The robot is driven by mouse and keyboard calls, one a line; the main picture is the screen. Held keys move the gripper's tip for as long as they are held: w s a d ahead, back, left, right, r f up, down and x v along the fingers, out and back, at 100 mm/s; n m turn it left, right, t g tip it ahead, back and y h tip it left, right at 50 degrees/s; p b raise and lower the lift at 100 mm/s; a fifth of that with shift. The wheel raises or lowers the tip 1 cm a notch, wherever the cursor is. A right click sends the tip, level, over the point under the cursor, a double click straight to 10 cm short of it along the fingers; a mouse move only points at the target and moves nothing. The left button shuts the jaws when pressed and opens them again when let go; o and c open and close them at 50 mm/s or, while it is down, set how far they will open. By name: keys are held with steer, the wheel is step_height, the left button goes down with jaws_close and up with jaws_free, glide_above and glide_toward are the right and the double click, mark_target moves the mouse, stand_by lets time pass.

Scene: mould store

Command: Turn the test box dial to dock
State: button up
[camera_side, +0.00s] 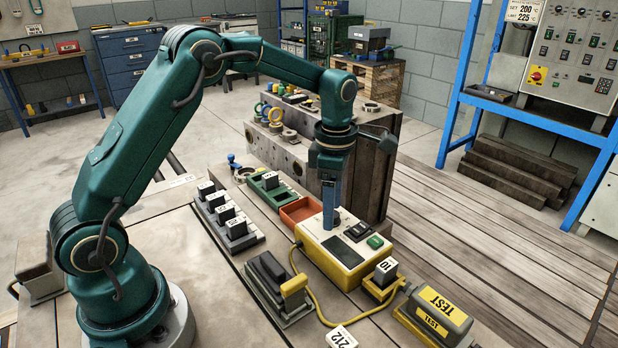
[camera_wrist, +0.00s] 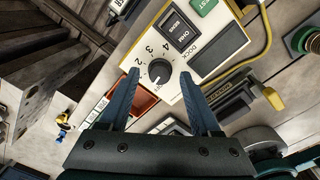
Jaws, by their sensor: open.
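The test box (camera_side: 348,268) is a yellow case with a light top panel, standing on the bench in the side view. Its panel also shows in the wrist view (camera_wrist: 210,58). The round dark dial (camera_wrist: 158,73) sits on this panel among printed numbers, with the word DOCK up and to its right. I cannot clearly tell where its pointer is set. My gripper (camera_wrist: 159,74) points down over the panel with its fingers apart, one on each side of the dial in the wrist view. In the side view my gripper (camera_side: 331,215) hides the dial. Contact cannot be told.
A green button (camera_side: 375,242) and dark switch are on the panel. An orange tray (camera_side: 298,211) lies behind the box. A yellow cable (camera_side: 325,318) loops in front. A block marked 10 (camera_side: 385,271) and a TEST-labelled unit (camera_side: 438,309) stand to the right. A large mould block is behind.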

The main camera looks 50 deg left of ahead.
steer(key=shift+f, duration=0.15)
jaws_close()
